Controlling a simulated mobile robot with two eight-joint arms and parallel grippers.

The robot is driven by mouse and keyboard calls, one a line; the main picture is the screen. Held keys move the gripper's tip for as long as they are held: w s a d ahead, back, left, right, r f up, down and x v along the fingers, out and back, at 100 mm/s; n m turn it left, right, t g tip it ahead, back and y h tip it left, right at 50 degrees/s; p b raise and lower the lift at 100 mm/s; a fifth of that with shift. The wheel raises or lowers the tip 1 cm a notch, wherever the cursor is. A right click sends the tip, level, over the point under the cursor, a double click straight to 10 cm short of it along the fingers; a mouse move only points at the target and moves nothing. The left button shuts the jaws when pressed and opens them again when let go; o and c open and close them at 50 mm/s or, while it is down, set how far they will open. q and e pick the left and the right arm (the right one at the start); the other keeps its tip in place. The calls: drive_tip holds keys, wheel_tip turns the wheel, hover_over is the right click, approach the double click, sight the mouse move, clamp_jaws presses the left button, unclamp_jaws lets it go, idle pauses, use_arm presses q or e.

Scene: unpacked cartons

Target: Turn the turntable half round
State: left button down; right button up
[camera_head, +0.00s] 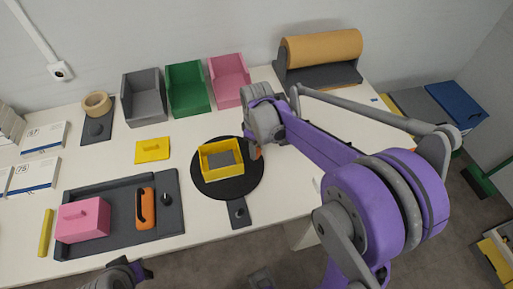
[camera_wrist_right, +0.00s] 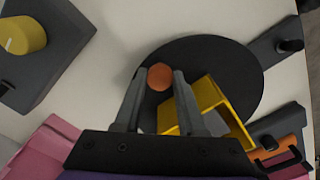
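The turntable (camera_head: 235,190) is a black round disc on the white table, and it also shows in the right wrist view (camera_wrist_right: 215,55). A yellow open box (camera_head: 222,174) with a grey inside stands on it. An orange knob (camera_wrist_right: 162,77) stands up at the disc's edge. My right gripper (camera_wrist_right: 161,84) has a finger on each side of the knob, seemingly touching it. In the head view my right gripper (camera_head: 256,149) is at the disc's right upper edge, partly hidden by its wrist. My left gripper (camera_head: 140,270) is low at the front edge, its fingers unclear.
A dark tray (camera_head: 165,230) with a pink block (camera_head: 82,220) and an orange handle (camera_head: 146,209) lies left. Grey (camera_head: 144,96), green (camera_head: 187,88) and pink (camera_head: 228,80) bins stand behind. A dark plate with a knob (camera_head: 239,213) sits at the disc's front.

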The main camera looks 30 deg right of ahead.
clamp_jaws()
idle(1.0)
